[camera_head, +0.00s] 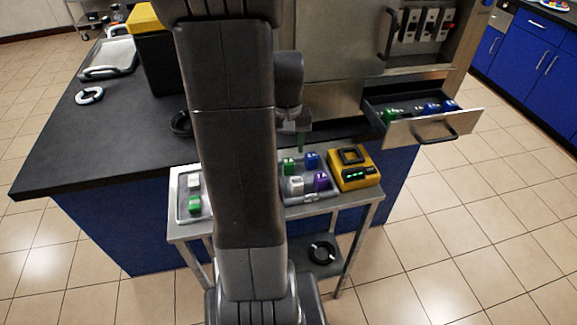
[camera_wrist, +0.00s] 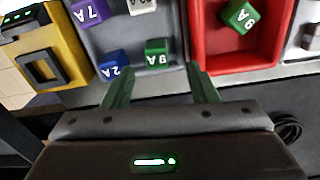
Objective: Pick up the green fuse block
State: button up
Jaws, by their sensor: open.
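A green fuse block (camera_wrist: 157,52) with white characters lies near the edge of a grey tray (camera_wrist: 170,20) in the wrist view. It also shows in the head view (camera_head: 289,166). My gripper (camera_wrist: 160,86) is open and empty. Its two green fingers point toward the tray, with the block ahead of the gap between them, apart from both. In the head view my gripper (camera_head: 302,141) is just behind this tray, partly hidden by my arm. Another green block (camera_wrist: 238,15) lies in a red tray (camera_wrist: 208,50). More green blocks sit in the left tray (camera_head: 195,204) and the open drawer (camera_head: 389,117).
In the grey tray are a blue block (camera_wrist: 115,66), a purple block (camera_wrist: 86,11) and a white block (camera_head: 296,184). A yellow device (camera_head: 353,169) stands beside it on the metal cart (camera_head: 330,203). The open drawer (camera_head: 432,130) juts out at right.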

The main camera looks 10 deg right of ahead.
aim_at(289, 161)
jog(key=f, duration=0.4)
jog(key=shift+w+d+f, duration=0.15)
jog(key=shift+d+f, duration=0.1)
jog(key=shift+f, duration=0.15)
jog(key=shift+c, duration=0.2)
jog(key=c, duration=1)
